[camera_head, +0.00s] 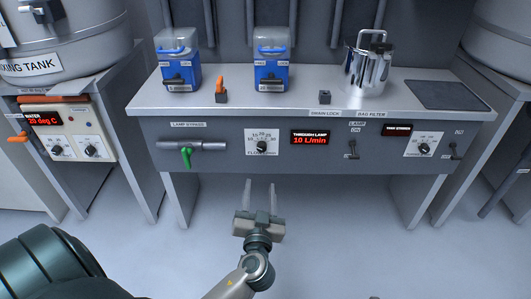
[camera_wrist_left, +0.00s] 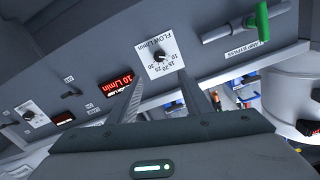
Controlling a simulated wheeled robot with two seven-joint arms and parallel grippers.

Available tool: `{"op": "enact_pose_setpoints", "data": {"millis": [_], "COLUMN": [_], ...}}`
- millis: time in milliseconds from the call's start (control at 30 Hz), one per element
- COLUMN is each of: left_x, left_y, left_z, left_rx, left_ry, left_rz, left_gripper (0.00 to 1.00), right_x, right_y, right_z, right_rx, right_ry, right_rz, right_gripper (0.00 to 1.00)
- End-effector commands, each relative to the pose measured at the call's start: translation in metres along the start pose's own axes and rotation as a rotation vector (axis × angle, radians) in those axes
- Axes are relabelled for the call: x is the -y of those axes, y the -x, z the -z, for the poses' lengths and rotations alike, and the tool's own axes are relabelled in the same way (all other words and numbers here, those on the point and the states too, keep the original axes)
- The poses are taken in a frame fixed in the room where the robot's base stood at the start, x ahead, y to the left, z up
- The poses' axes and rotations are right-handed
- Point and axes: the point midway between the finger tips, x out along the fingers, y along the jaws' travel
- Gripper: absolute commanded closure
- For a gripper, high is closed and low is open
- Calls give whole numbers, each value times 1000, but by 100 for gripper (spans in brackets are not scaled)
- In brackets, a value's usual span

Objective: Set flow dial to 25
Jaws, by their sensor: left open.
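The flow dial (camera_head: 261,146) is a small black knob on a white scale plate on the bench's front panel. In the left wrist view the dial (camera_wrist_left: 160,57) appears upside down, with scale numbers running from 10 to 30. The red display (camera_head: 310,140) to its right reads 10 L/min and also shows in the left wrist view (camera_wrist_left: 117,85). My left gripper (camera_head: 261,186) is open and empty, below and in front of the dial, apart from it. Its two fingers (camera_wrist_left: 160,96) point toward the panel. My right gripper is not in view.
A lamp bypass valve with a green handle (camera_head: 187,156) sits left of the dial. Right of the display are a lamp switch (camera_head: 352,149) and another dial (camera_head: 424,148). Blue-based containers (camera_head: 271,72) and a metal bag filter (camera_head: 368,68) stand on the bench. The floor in front is clear.

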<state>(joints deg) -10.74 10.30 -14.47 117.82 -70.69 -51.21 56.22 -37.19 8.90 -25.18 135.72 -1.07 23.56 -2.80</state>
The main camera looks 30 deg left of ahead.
Motion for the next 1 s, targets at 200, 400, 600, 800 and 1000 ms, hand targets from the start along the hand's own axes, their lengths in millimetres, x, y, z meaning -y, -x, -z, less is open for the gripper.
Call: {"op": "enact_pose_setpoints", "data": {"millis": [200, 400, 600, 800, 1000], "left_x": [0, 0, 0, 0, 0], "left_y": [-5, -23, -55, -91, -127], "left_z": [0, 0, 0, 0, -1], "left_rx": [0, -1, -2, -1, 0], "left_ry": [-2, -2, -4, -4, -4], "left_rz": [-1, -1, 0, 0, 0], "left_gripper": [55, 55, 55, 55, 55], "right_x": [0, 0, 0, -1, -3], "right_y": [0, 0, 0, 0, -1], "right_z": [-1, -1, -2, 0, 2], "right_rx": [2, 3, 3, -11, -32], "right_ry": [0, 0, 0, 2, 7], "right_rz": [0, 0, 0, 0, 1], "right_gripper": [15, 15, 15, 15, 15]}}
